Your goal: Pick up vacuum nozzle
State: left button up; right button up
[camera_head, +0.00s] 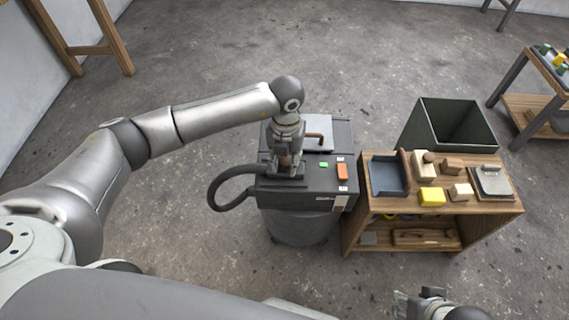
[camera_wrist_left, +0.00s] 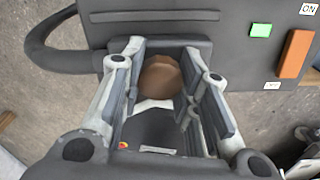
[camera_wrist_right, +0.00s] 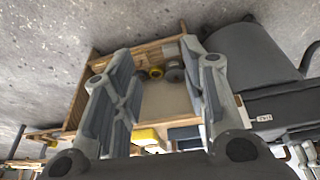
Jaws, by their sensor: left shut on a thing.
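The vacuum (camera_head: 303,222) is a dark box on a grey drum, with a black hose (camera_head: 229,190) curving out on its left. The vacuum nozzle shows as a brown rounded grip (camera_wrist_left: 159,77) between my left fingers in the left wrist view, with a dark base (camera_head: 288,178) in the head view. My left gripper (camera_head: 288,160) points down over the vacuum's top and is shut on the nozzle's grip. The fingers hide much of the nozzle; I cannot tell whether it touches the top. My right gripper (camera_wrist_right: 155,85) is open and empty, low at the head view's bottom edge.
Green (camera_head: 324,165) and orange (camera_head: 342,171) switches sit on the vacuum. A wooden bench (camera_head: 375,215) close on its right bears a blue tray (camera_head: 375,177), a yellow block (camera_head: 432,197) and wooden blocks. A dark bin (camera_head: 420,132) stands behind.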

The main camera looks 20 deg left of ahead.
aim_at(286, 160)
pick_arm(q)
jog(key=shift+r, duration=0.55)
notch_tip(286, 160, up, 3)
jog(key=shift+f+p, duration=0.2)
jog(key=shift+p, duration=0.35)
jog(key=s+d+r+p, duration=0.2)
jog(key=s+d+r, duration=0.4)
jog(key=d+r, duration=0.3)
jog(key=d, duration=0.3)
jog(key=shift+s+d+r, duration=0.15)
jog(key=shift+d, duration=0.1)
pick_arm(e)
jog(key=x, duration=0.3)
jog(key=shift+w+a, duration=0.1)
jog(key=shift+w, duration=0.1)
jog(key=shift+r, duration=0.1)
